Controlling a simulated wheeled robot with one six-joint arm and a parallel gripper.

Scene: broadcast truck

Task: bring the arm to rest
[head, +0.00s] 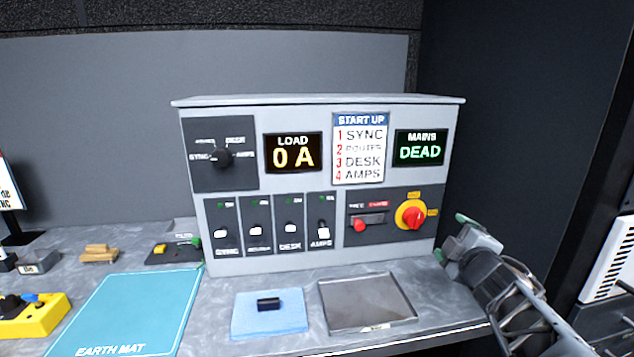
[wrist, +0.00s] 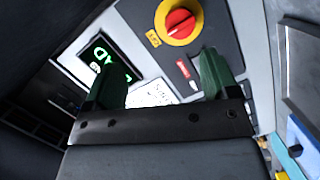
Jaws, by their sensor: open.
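My gripper (head: 452,237) is at the right end of the grey control panel (head: 330,100), near the panel's lower right corner. In the wrist view its two green-tipped fingers (wrist: 163,85) stand apart with nothing between them. The red and yellow rotary switch (head: 412,215) is just left of the gripper in the head view. It also shows beyond the fingers in the wrist view (wrist: 180,22). The mains display (head: 421,147) reads DEAD and the load display (head: 293,152) reads 0 A. Whether the fingers touch the panel is unclear.
A metal tray (head: 365,322) and a blue cloth (head: 247,324) with a small black part (head: 269,304) lie before the panel. A blue earth mat (head: 130,310), a yellow box (head: 30,320) and wooden blocks (head: 100,254) are at left. A dark wall (head: 520,120) stands at right.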

